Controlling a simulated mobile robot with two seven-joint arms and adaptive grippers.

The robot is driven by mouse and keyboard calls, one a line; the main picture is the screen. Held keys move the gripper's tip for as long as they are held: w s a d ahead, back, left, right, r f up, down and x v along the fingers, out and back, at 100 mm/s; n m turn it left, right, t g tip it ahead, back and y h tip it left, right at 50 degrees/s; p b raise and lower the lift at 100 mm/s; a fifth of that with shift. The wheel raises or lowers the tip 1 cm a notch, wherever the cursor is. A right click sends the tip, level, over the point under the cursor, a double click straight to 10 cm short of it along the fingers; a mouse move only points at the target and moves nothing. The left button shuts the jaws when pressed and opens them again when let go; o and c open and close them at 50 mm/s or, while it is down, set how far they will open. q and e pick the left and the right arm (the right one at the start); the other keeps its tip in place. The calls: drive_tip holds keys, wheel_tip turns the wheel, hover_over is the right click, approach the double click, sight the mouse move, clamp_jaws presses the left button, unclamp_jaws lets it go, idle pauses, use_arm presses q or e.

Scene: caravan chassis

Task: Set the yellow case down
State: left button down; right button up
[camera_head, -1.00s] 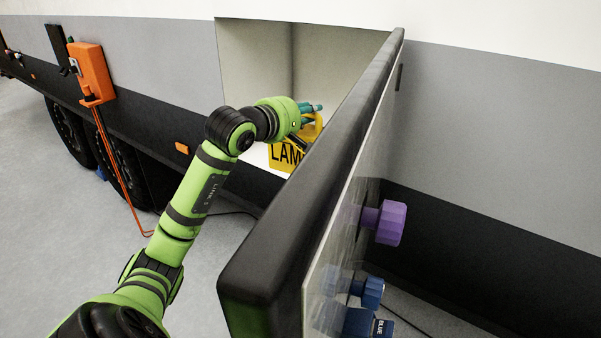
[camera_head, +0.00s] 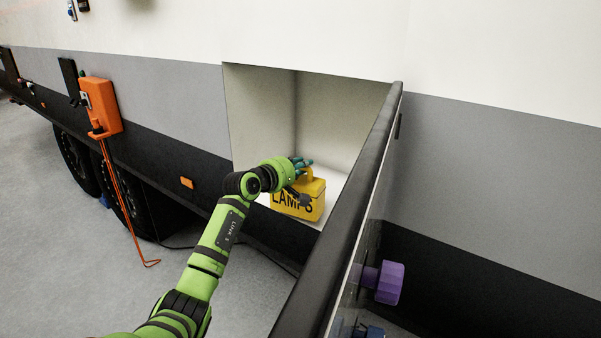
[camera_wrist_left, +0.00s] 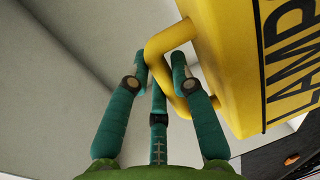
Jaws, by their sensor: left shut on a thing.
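The yellow case (camera_head: 312,207), with black letters reading "LAMPS" partly covered, is in the open locker of the caravan, above or on its pale floor (camera_head: 338,187); I cannot tell whether it touches. My left gripper (camera_head: 303,172) is shut on the case's handle at its top. In the left wrist view the teal fingers (camera_wrist_left: 160,85) are around the yellow handle (camera_wrist_left: 170,45), and the case body (camera_wrist_left: 245,60) fills the upper right. My right gripper is not in view.
The open locker door (camera_head: 365,190) stands right of the case, with a purple knob (camera_head: 390,282) on its far face. An orange box (camera_head: 101,106) with a cable hangs on the caravan wall at left. Grey floor lies below.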

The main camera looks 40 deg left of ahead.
sight(297, 188)
use_arm(q)
wheel_tip(297, 188, down, 2)
drive_tip(key=shift+f, duration=0.25)
drive_tip(key=shift+f, duration=0.15)
drive_tip(key=c, duration=1.1)
unclamp_jaws()
drive_tip(key=shift+s+r, duration=0.15)
drive_tip(key=shift+r, duration=0.05)
